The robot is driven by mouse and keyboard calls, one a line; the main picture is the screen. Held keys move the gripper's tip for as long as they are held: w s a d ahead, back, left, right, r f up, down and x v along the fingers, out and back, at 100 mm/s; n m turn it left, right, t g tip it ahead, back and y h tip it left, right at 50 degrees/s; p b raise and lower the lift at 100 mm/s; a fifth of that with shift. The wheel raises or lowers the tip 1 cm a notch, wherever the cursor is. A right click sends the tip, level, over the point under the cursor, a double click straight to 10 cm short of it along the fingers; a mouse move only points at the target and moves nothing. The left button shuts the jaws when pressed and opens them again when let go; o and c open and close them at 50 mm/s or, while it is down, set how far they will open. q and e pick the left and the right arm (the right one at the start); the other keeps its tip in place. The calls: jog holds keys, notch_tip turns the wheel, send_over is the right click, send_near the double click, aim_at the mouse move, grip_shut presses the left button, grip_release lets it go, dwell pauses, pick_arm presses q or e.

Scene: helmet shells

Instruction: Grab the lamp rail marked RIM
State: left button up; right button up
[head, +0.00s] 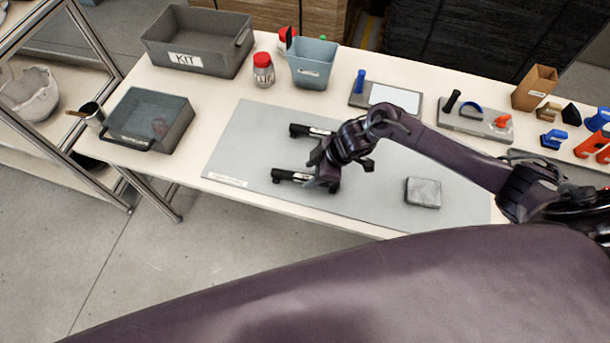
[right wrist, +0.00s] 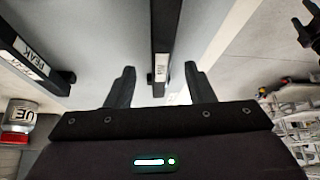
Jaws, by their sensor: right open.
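Two dark rails lie on the grey mat. The lower rail (head: 290,177) in the head view has a short white label, too small to read there. In the right wrist view this rail (right wrist: 161,40) runs between my fingers; its turned label is hard to read but looks like RIM. The other rail (head: 308,131) is farther back; in the right wrist view this rail (right wrist: 30,62) is marked PEAK. My right gripper (head: 318,178) is open, with its fingers (right wrist: 159,68) on either side of the lower rail's end. A grip is not visible. My left gripper is not seen.
A grey block (head: 423,192) lies on the mat (head: 240,145) to the right. Behind stand a KIT bin (head: 197,40), a red-lidded jar (head: 263,72) and a blue-grey bin (head: 313,64). A grey tray (head: 150,118) is at left. Tool holders and parts crowd the right.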

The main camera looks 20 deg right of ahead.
aim_at(305, 176)
jog(key=x, duration=0.2)
jog(key=shift+w+a+f, duration=0.15)
jog(key=shift+a+f, duration=0.1)
jog(key=shift+a, duration=0.05)
jog(key=shift+a+f, duration=0.2)
jog(key=shift+f, duration=0.15)
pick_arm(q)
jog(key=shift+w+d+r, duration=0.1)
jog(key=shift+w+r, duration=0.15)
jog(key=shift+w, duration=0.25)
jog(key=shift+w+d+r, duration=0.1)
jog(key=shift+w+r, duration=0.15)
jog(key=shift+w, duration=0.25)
pick_arm(e)
grip_shut()
